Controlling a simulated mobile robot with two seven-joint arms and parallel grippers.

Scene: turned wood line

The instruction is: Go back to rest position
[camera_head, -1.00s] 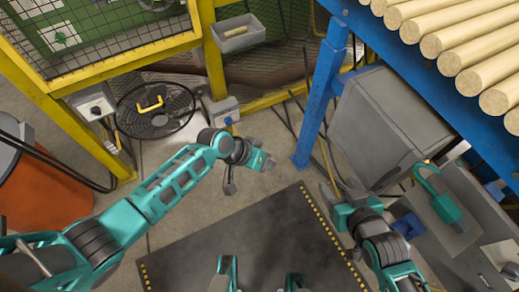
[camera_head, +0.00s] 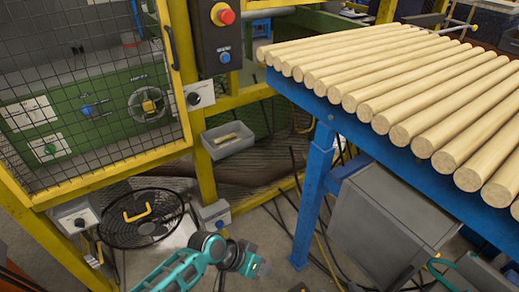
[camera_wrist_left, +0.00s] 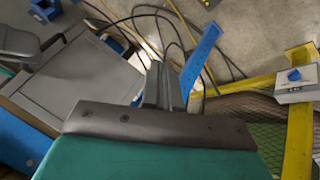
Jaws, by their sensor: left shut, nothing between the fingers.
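My teal left forearm comes in from the bottom edge. Of my right arm, at most a small grey tip shows at the bottom edge of the head view; its jaws cannot be made out.
A blue rack (camera_head: 349,126) carries several wooden rods. Its leg (camera_head: 312,195) stands right of my left gripper. A grey cabinet (camera_head: 385,225) is below.

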